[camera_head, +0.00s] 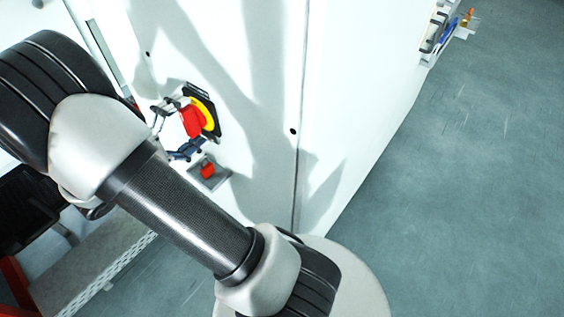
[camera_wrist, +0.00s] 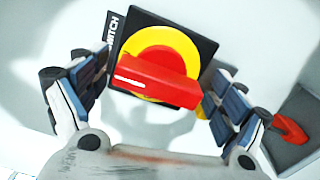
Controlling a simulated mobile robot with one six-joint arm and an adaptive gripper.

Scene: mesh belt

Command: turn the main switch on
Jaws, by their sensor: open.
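The main switch is a red rotary handle (camera_wrist: 155,80) on a yellow disc (camera_wrist: 160,42) over a black square plate (camera_wrist: 200,45), mounted on a white panel. In the wrist view the handle lies nearly level, tilted slightly down to the right, with a white mark at its left end. My gripper (camera_wrist: 150,98) is open, with one finger to each side of the handle. The right finger is very close to the handle's right end; I cannot tell if they touch. In the head view the red handle (camera_head: 191,122) shows beside my gripper (camera_head: 172,128).
A grey box with a red part (camera_wrist: 290,128) sits right of the switch in the wrist view; it is below the switch in the head view (camera_head: 208,171). A mesh belt (camera_head: 95,270) is at lower left. Open floor (camera_head: 470,190) lies to the right.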

